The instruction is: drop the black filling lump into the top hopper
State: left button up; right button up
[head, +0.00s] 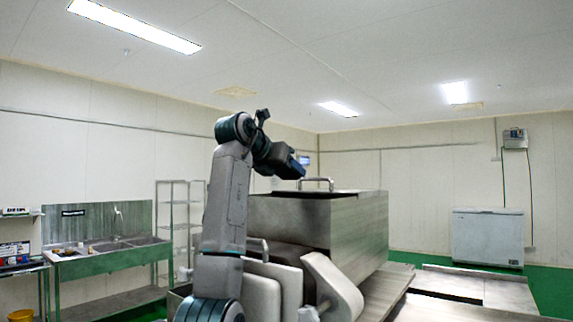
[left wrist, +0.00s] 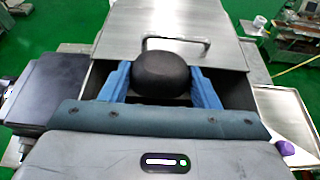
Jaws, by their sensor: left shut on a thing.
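The black filling lump (left wrist: 162,72) is a smooth dark ball between the two blue fingers of my left gripper (left wrist: 163,88) in the left wrist view. The left gripper is shut on it. Below and behind the lump lies the open top hopper (left wrist: 235,88), a metal box with a dark inside; the lump is seen over its opening. The exact height above the rim cannot be told. In the head view the left gripper (head: 297,168) is above the machine's top edge, and the lump cannot be made out there. My right gripper is not in view.
A metal lid with a bar handle (left wrist: 176,41) lies beyond the opening; the handle (head: 316,181) also shows in the head view. A tray (left wrist: 278,112) with a purple thing (left wrist: 285,148) is at the right. A sink bench (head: 105,255) and white freezer (head: 487,238) stand far off.

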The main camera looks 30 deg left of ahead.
pick_arm(q)
jog(key=shift+s+r, duration=0.15)
jog(key=shift+s, duration=0.05)
jog(key=shift+s+r, duration=0.1)
jog(key=shift+s, duration=0.1)
jog(key=o, duration=1.1)
jog(key=shift+d, duration=0.1)
jog(key=shift+w, duration=0.15)
jog(key=b+v, duration=0.5)
jog(key=v, duration=0.5)
jog(key=shift+s, duration=0.45)
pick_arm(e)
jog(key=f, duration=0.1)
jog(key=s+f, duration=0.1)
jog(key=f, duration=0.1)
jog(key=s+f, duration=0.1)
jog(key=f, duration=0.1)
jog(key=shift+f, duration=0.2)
